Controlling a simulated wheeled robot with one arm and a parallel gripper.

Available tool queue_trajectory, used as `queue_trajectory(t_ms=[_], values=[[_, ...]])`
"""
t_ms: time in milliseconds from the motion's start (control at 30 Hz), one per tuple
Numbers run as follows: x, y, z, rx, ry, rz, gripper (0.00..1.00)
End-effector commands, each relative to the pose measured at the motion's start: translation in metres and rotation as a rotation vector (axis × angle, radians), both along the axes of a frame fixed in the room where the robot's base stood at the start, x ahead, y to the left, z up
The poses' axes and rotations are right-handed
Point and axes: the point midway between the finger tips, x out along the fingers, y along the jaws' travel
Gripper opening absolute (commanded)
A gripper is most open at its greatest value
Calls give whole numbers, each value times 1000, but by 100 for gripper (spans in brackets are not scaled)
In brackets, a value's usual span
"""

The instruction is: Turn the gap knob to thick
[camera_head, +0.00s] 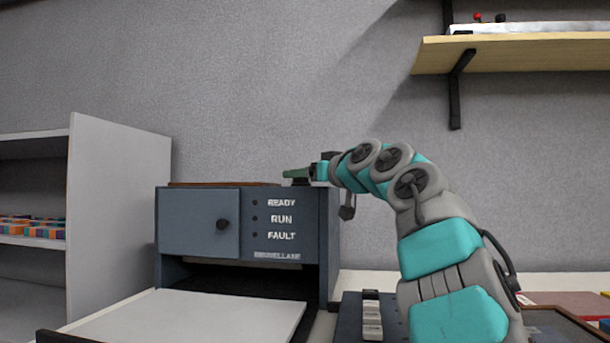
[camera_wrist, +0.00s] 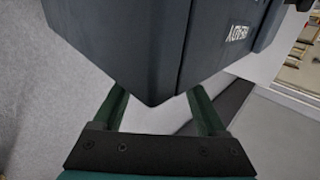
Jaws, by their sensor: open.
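I see no gap or thick marking, so I cannot tell whether this is the gap knob. My gripper (camera_head: 295,175) is at the machine's top right edge, pointing left, away from the black knob.
A pale board (camera_head: 200,312) extends in front of the machine's lower opening. A dark panel with light keys (camera_head: 371,315) lies right of it. A grey shelf unit (camera_head: 120,215) stands left, and a wooden wall shelf (camera_head: 520,55) hangs upper right.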

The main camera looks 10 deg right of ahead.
Motion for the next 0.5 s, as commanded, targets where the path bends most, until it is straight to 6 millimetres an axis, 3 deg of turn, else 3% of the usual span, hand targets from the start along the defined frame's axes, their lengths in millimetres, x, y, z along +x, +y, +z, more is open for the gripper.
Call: queue_trajectory(t_ms=[100,500], values=[[0,0,0,0,0,0,72],[0,0,0,0,0,0,27]])
